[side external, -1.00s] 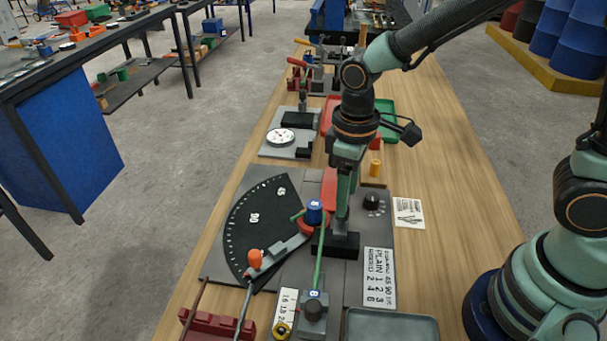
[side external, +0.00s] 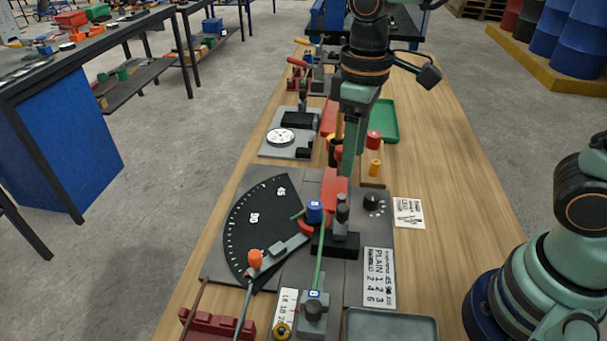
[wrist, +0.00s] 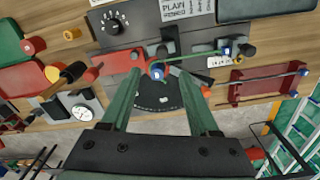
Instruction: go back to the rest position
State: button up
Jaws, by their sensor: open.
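My gripper (side external: 352,160) hangs above the rebar bending fixture in the side view, pointing down. In the wrist view its two green fingers (wrist: 166,80) are spread apart, with nothing held between them. The bending plate with its black angle dial (side external: 250,240) lies below on the bench. A blue cylinder (side external: 314,212) marked with a label stands by the bending pin, and a green rod (side external: 321,255) runs from it to a grey block (side external: 314,312). The lever with an orange knob (side external: 255,259) lies across the dial.
A round gauge (side external: 280,137), a green tray (side external: 384,120) and small red and orange cylinders (side external: 375,168) stand farther back. A grey tray (side external: 392,326) and a red rack (side external: 215,325) are at the near end. The wood at the right (side external: 450,230) is clear.

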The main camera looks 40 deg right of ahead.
jog(key=s+d+r+m+t, duration=0.1)
jog(key=d+r+m+t, duration=0.1)
jog(key=d, duration=0.3)
jog(key=s+d+r+m+t, duration=0.2)
jog(key=d+m+t, duration=0.1)
jog(key=d, duration=0.3)
jog(key=shift+d+r+m, duration=0.25)
jog(key=shift+m, duration=0.15)
dwell(0.8)
